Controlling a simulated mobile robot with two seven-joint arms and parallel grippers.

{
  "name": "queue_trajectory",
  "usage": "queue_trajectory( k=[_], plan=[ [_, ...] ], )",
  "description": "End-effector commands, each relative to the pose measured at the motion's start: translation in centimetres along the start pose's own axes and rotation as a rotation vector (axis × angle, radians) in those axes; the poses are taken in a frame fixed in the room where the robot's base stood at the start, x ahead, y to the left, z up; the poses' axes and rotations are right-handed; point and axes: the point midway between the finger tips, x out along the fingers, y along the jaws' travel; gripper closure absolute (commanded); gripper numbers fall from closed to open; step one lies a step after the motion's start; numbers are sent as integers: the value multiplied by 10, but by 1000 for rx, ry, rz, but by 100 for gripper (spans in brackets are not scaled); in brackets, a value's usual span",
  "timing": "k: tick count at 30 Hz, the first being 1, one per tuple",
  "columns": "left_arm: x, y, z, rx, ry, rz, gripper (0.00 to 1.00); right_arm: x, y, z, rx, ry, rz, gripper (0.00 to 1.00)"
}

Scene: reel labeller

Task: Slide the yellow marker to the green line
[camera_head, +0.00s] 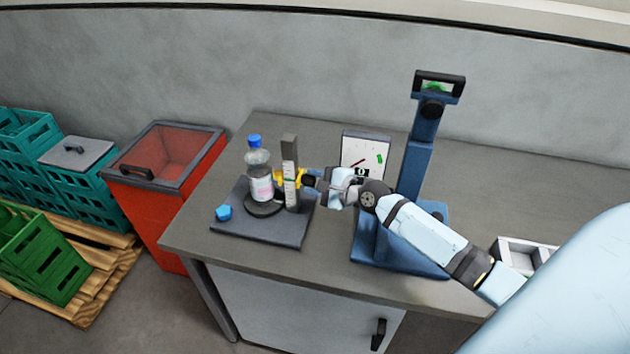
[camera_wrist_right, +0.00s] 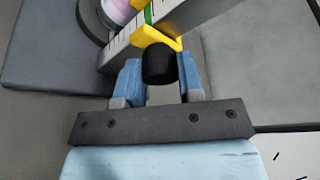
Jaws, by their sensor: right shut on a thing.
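The yellow marker (camera_head: 280,179) sits on the upright grey scale post (camera_head: 289,147), beside a bottle. In the wrist view the yellow marker (camera_wrist_right: 150,36) wraps the scale's edge and carries a black knob (camera_wrist_right: 161,63). The green line (camera_wrist_right: 149,14) shows on the scale's face close to the yellow marker; I cannot tell whether they are level. My right gripper (camera_head: 311,180) reaches in from the right and is shut on the black knob; its blue fingers (camera_wrist_right: 160,82) stand on either side of it. My left gripper is not in view.
A clear bottle (camera_head: 259,174) with a blue cap stands on the dark base plate (camera_head: 270,232), near a blue knob (camera_head: 223,212). A white dial panel (camera_head: 365,151) and a blue stand (camera_head: 417,165) are close to my right arm. The right rear tabletop is clear.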

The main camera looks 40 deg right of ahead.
Motion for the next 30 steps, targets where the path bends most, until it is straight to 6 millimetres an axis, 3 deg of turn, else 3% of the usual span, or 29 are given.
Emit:
queue_trajectory(
  k=[1,10,11,14,24,30],
  plan=[
    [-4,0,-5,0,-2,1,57,-1,-6,4,1,-1,-3,100],
    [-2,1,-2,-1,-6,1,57,-1,-4,3,0,-1,-3,100],
    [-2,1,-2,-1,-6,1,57,-1,-4,3,0,-1,-3,63],
    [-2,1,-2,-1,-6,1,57,-1,-4,3,0,-1,-2,40],
    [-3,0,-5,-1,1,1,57,-4,-4,2,0,0,-1,39],
    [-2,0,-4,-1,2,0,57,-31,-2,2,-2,1,1,39]
  ],
)
